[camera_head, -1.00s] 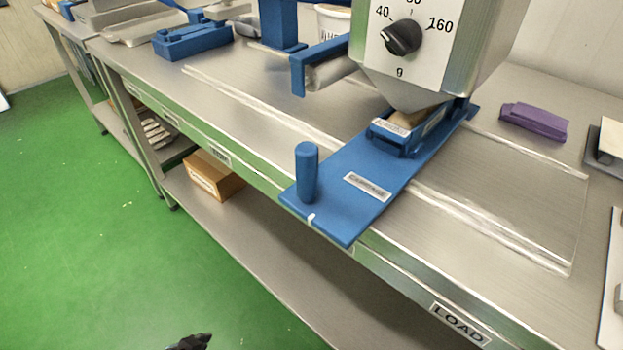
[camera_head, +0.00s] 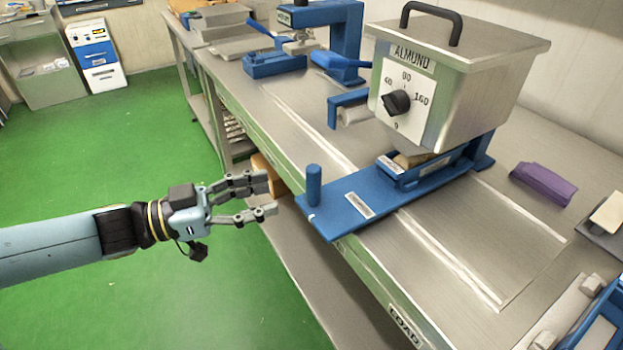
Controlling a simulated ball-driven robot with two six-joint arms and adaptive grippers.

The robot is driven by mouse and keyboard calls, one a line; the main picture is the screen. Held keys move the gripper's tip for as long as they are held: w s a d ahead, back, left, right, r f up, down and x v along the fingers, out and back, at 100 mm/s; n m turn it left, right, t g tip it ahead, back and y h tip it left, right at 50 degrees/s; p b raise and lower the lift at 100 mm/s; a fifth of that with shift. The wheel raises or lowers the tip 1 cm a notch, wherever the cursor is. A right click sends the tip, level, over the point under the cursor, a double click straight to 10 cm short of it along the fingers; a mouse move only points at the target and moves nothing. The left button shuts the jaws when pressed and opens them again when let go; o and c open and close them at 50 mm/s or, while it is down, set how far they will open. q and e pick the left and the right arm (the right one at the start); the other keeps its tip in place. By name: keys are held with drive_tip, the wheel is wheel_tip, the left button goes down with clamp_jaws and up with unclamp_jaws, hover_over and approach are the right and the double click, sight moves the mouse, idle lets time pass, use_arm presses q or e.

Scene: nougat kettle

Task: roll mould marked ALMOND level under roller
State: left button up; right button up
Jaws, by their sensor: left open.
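The hopper marked ALMOND (camera_head: 455,85), with a dial, stands over the steel bench. Below its outlet a blue mould (camera_head: 420,172) with a small label holds a tan mass. It sits on a blue sliding plate (camera_head: 350,204) that has an upright blue handle (camera_head: 314,186) at its front end. The grey roller (camera_head: 353,115) hangs in a blue bracket left of the hopper, with the mould to its right and not under it. My left gripper (camera_head: 272,196) is open and empty, left of the handle and apart from it. My right gripper is out of view.
A pair of pale rails (camera_head: 455,262) runs along the bench, with bare steel between them. A purple block (camera_head: 541,183) lies at the right. A blue press (camera_head: 325,30) stands farther back. A cardboard box (camera_head: 265,172) sits on the lower shelf. Green floor is clear at left.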

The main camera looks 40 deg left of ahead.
sight(315, 185)
use_arm(q)
drive_tip(key=p+x, duration=0.1)
drive_tip(key=x, duration=0.7)
drive_tip(key=shift+r, duration=0.1)
drive_tip(key=shift+w+d, duration=0.45)
drive_tip(key=shift+w, duration=0.05)
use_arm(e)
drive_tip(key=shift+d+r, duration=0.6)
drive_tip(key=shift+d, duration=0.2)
use_arm(q)
drive_tip(key=c, duration=0.9)
clamp_jaws()
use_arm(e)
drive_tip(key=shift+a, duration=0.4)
use_arm(q)
drive_tip(key=shift+w, duration=0.1)
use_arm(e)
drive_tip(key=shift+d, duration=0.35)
